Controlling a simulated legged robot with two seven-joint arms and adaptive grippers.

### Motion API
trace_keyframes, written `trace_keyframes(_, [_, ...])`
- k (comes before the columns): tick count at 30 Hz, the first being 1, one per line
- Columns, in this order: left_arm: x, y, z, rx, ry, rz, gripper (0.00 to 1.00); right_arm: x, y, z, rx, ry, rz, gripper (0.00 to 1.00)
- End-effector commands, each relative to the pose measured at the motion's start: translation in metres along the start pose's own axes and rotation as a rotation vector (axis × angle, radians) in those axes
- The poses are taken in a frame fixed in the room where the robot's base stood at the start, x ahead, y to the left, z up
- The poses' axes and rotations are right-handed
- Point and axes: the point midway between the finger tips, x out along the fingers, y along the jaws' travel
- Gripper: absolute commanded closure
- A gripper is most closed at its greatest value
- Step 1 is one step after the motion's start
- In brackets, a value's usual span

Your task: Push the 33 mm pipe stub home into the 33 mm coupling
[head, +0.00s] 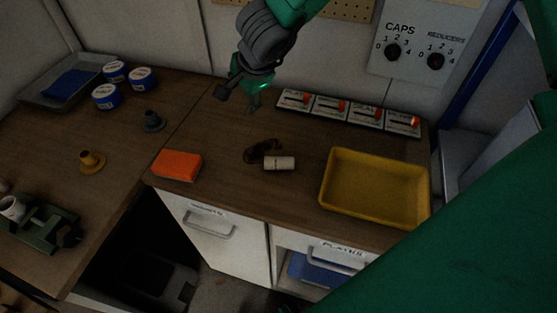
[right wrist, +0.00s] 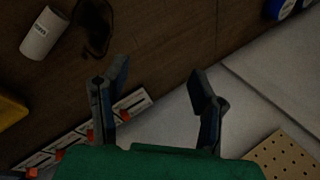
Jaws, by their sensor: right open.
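A short white cylinder with a printed label, apparently the pipe stub (head: 279,163), lies on its side on the wooden bench. It also shows at the upper left of the right wrist view (right wrist: 43,34). A pale ring-shaped piece (head: 12,207) sits in a green vise (head: 42,230) at the far left; I cannot tell whether it is the coupling. My right gripper (head: 237,100) is open and empty above the back of the bench, apart from the stub. In the right wrist view its fingers (right wrist: 148,80) are spread wide. My left gripper is not in view.
Dark goggles (head: 262,147) lie beside the stub. An orange block (head: 176,166), a yellow tray (head: 330,190) and a row of switch panels (head: 346,110) surround it. Blue-and-white tins (head: 106,97), a grey flanged part (head: 153,121) and a tan one (head: 91,162) stand left.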

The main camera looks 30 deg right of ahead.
Motion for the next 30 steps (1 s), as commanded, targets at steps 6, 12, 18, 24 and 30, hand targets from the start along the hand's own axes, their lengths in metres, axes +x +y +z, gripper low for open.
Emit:
trace_keyframes(6, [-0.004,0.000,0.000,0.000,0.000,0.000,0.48,-0.009,0.049,-0.015,0.457,0.111,0.274,0.47])
trace_keyframes(12, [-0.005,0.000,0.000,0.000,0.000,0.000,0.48,-0.021,0.077,-0.008,0.652,0.150,0.444,0.47])
trace_keyframes(18, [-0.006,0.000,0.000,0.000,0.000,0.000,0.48,-0.007,0.092,-0.005,0.682,0.158,0.478,0.47])
trace_keyframes(24, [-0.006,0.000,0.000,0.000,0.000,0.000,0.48,0.028,0.110,-0.004,0.678,0.157,0.476,0.47])
trace_keyframes(30, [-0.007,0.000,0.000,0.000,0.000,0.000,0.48,0.049,0.121,-0.004,0.681,0.156,0.474,0.47])
